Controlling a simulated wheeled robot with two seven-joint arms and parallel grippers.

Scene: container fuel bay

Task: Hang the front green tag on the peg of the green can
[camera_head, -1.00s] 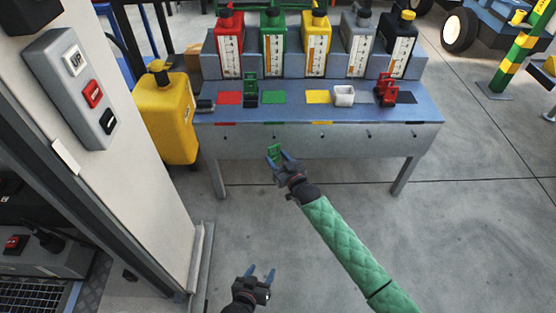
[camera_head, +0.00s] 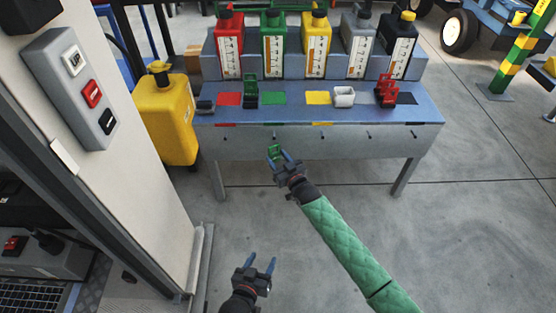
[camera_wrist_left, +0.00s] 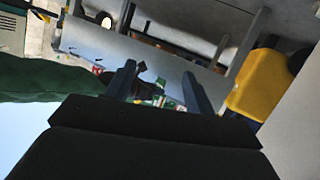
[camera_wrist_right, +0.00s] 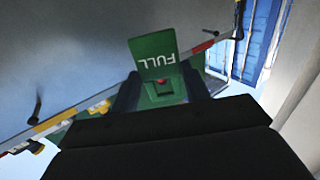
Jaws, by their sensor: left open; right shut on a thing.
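The green tag (camera_head: 274,152), marked FULL, is held by my right gripper (camera_head: 283,159), just in front of the bench's front face. In the right wrist view the tag (camera_wrist_right: 155,55) stands up between the fingers, its lettering upside down. The green can (camera_head: 274,50) stands on the rack at the back. A peg (camera_head: 274,137) on the front face, below the green mark, sits just above the tag; in the right wrist view the tag seems to hide it. My left gripper (camera_head: 261,263) is open and empty, low in the view, apart from the bench.
Another green tag (camera_head: 250,92) stands on the bench (camera_head: 300,112), with a white one (camera_head: 344,96) and a red one (camera_head: 386,92). Other pegs line the front face. A yellow container (camera_head: 165,115) stands left of the bench. Open floor lies in front.

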